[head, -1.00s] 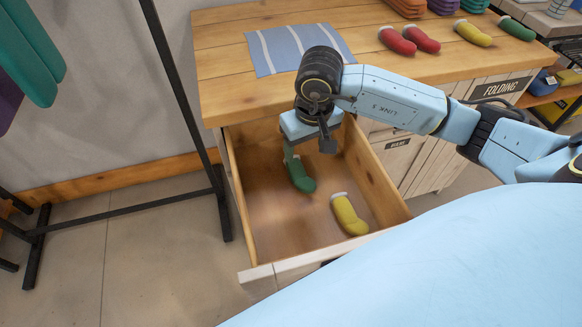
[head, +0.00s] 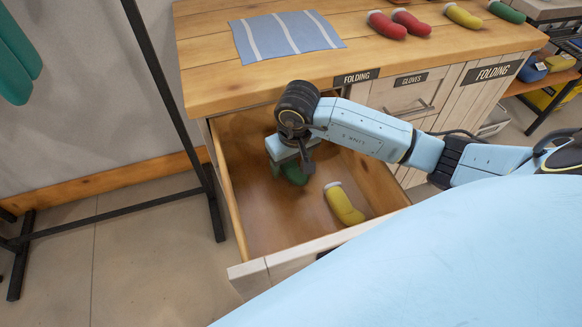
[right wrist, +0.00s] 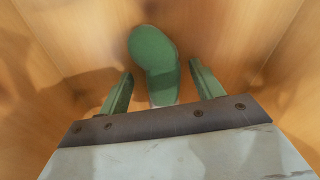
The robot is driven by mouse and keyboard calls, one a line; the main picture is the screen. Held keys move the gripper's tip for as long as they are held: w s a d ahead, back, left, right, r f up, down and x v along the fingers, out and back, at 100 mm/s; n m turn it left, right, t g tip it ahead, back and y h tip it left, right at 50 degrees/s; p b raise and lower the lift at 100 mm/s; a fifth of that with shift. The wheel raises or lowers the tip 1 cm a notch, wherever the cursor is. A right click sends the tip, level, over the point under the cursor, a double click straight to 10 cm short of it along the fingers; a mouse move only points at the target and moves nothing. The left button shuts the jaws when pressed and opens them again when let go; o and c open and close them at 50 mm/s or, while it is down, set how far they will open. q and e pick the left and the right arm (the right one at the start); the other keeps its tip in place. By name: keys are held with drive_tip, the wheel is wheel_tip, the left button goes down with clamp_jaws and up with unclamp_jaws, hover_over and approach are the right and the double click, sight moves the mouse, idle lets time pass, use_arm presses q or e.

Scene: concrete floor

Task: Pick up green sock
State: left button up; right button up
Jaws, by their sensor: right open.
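A green sock (head: 295,175) lies in the open drawer, partly hidden under my right gripper (head: 287,163). In the right wrist view the green sock (right wrist: 155,58) lies between the two fingers of my open right gripper (right wrist: 161,72), with a gap on each side. The sock's rounded toe reaches beyond the fingertips, and its pale cuff is close to the palm. Another green sock (head: 506,11) lies on the tabletop at the far right. My left gripper is out of view.
A yellow sock (head: 344,204) lies in the drawer, right of the gripper. The wooden drawer walls (head: 232,195) surround the arm's end. On the tabletop (head: 205,70) are a striped blue cloth (head: 285,36), two red socks (head: 386,25) and another yellow sock (head: 463,15).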

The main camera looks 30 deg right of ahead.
drive_tip(key=c, duration=1.1)
drive_tip(key=shift+o, duration=0.2)
